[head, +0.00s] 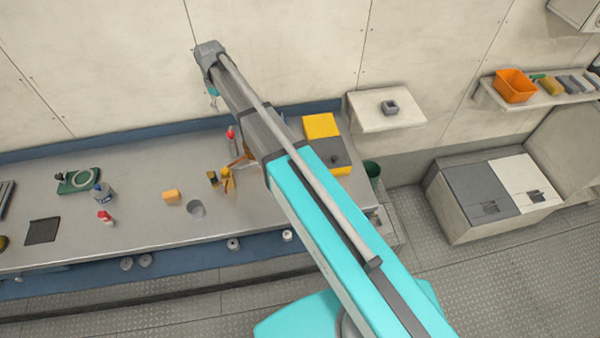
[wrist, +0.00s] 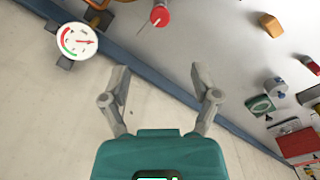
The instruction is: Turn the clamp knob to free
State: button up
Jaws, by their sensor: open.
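I cannot single out the clamp knob for certain in either view. A yellow and orange fitting (head: 226,178) with dark parts stands on the bench beside my arm, partly hidden by it. An orange piece (wrist: 97,18) is cut off at the top of the wrist view. My gripper (wrist: 160,80) is open, with nothing between its fingers, and faces the pale wall and the blue strip at the bench's back. In the head view, a bit of its teal body (head: 213,92) shows below the arm's end, high by the wall.
A round gauge (wrist: 77,41) and a red-capped item (wrist: 160,16) lie near my gripper. The grey bench (head: 150,225) holds an orange block (head: 171,196), a grey cup (head: 196,209), and a yellow box (head: 321,126). A small wall shelf (head: 385,122) is to the right.

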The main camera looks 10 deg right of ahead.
jog(key=shift+s+d+f+m+b, duration=1.25)
jog(key=shift+s+d+f+b, duration=1.75)
jog(key=shift+s+d, duration=0.6)
jog(key=shift+s+d+f+m+b, duration=1.2)
jog(key=shift+s+d+f+b, duration=1.95)
jog(key=shift+s, duration=0.7)
jog(key=shift+s+d+f+m+b, duration=1.25)
jog(key=shift+s+d+f+b, duration=1.5)
jog(key=shift+s+d, duration=0.9)
jog(key=shift+r, duration=0.15)
jog(key=shift+m, duration=0.6)
jog(key=s, duration=0.1)
jog(key=s+d, duration=0.2)
jog(key=s, duration=0.1)
jog(key=shift+d, duration=0.1)
